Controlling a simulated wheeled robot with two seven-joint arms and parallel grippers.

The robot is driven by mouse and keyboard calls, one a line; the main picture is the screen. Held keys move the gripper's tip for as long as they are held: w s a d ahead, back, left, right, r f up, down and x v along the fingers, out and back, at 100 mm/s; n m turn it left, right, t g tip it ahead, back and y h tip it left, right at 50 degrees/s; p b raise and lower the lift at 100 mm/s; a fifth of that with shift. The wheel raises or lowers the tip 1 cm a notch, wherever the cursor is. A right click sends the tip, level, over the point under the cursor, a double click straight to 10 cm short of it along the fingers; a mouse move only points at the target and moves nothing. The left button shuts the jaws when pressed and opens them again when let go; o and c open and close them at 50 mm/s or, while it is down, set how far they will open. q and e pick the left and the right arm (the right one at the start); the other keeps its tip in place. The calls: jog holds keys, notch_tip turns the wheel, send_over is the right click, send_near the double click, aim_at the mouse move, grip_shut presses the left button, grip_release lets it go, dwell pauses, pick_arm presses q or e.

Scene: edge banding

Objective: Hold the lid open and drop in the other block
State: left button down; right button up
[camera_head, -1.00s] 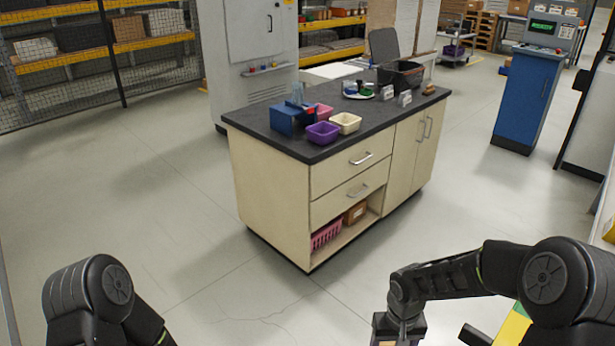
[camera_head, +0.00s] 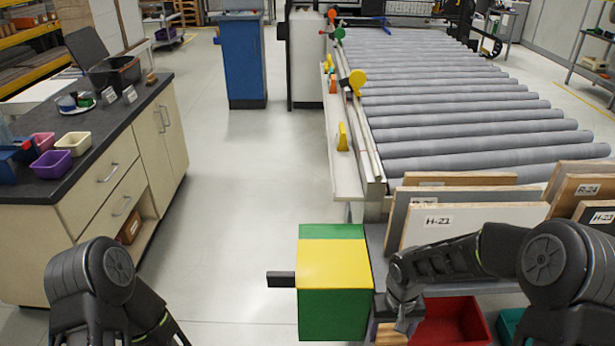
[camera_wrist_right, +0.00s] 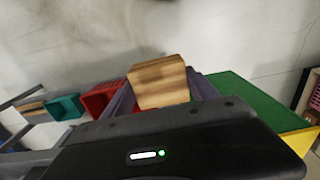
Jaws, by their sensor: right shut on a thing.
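A green box (camera_head: 333,314) with a yellow panel (camera_head: 333,264) on top and a black handle (camera_head: 281,279) out to its left stands at the bottom middle of the head view. I cannot tell whether its lid is fully shut. Its green side (camera_wrist_right: 250,105) also shows in the right wrist view. My right gripper (camera_head: 393,322) is just right of the box, shut on a striped wooden block (camera_head: 391,336). The block (camera_wrist_right: 158,82) shows clearly between the fingers in the wrist view. My left arm comes in at lower left; its gripper is below the frame.
A red bin (camera_head: 458,318) and a teal bin (camera_head: 508,326) lie right of my right gripper. Labelled panels (camera_head: 470,222) stand upright behind them. A roller conveyor (camera_head: 450,110) fills the back right. A dark-topped cabinet (camera_head: 95,140) stands left, with clear floor between.

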jog(key=shift+d, duration=0.1)
jog(key=w+r+p, duration=0.2)
jog(key=r+p, duration=0.3)
jog(key=r, duration=0.7)
jog(key=w+r+p, duration=0.2)
jog(key=r+p, duration=0.3)
jog(key=r, duration=0.8)
notch_tip(320, 180, down, 4)
jog(key=b, duration=0.4)
jog(key=shift+f, duration=0.1)
